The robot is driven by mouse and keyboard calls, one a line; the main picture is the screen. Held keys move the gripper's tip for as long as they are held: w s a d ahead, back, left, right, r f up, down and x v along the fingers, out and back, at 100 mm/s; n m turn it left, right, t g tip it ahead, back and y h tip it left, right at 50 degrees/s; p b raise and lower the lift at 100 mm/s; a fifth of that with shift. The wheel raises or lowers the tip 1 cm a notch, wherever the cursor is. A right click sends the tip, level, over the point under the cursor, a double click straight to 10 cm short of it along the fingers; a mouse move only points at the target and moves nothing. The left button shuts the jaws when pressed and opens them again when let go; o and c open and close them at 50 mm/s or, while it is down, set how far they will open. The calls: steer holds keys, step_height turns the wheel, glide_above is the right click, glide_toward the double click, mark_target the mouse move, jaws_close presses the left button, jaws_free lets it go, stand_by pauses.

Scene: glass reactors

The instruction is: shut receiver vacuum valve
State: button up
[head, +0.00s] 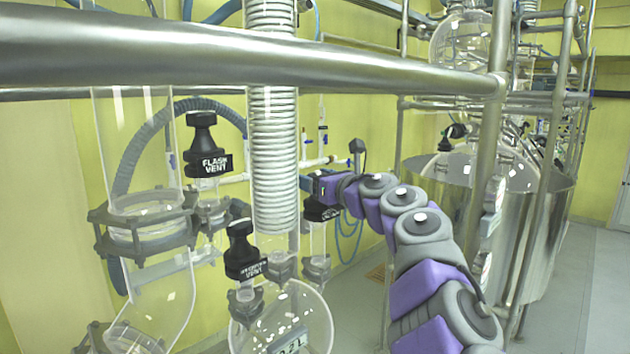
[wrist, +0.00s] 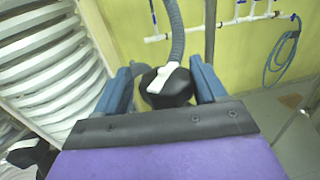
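My gripper (head: 312,184) reaches in from the right behind the coiled white column in the head view. Just below it is a black valve body (head: 320,213), partly hidden by my gripper; its label cannot be read. In the wrist view my gripper (wrist: 160,70) has its two blue fingers apart. A round black valve cap (wrist: 172,91) with a white handle (wrist: 161,77) lies between and beyond them. A gap shows beside the left finger; contact on the right cannot be told. A grey hose rises behind the cap.
A valve marked FLASH VENT (head: 207,160) and another vent valve (head: 245,252) stand left of the coiled column (head: 273,140). A steel rail (head: 240,55) crosses in front. A steel vessel (head: 530,215) stands right. The yellow wall carries white piping (wrist: 222,25) and a blue hose (wrist: 281,55).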

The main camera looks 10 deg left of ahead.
steer(key=shift+r+n+g+y+p, duration=0.25)
steer(key=shift+n+g+y+p, duration=0.85)
steer(key=shift+g+p, duration=0.5)
steer(key=shift+d+n+g+y+p, duration=0.1)
steer(key=shift+n+g+y+p, duration=0.25)
steer(key=shift+p, duration=0.65)
steer(key=shift+g+p, duration=0.25)
steer(key=shift+p, duration=0.15)
steer(key=shift+f+n+g+y+p, duration=0.2)
steer(key=shift+n+g+y+p, duration=0.1)
steer(key=shift+n+p, duration=0.15)
steer(key=shift+w+f, duration=0.1)
steer(key=c, duration=0.7)
steer(key=shift+f+b, duration=0.2)
steer(key=shift+b, duration=0.65)
steer(key=shift+c, duration=0.2)
steer(key=shift+m+t+b, duration=0.4)
steer(key=shift+t+b, duration=0.2)
steer(key=shift+b, duration=0.15)
steer(key=shift+t+h+b, duration=0.3)
steer(key=shift+h+b, duration=0.1)
steer(key=shift+h, duration=0.15)
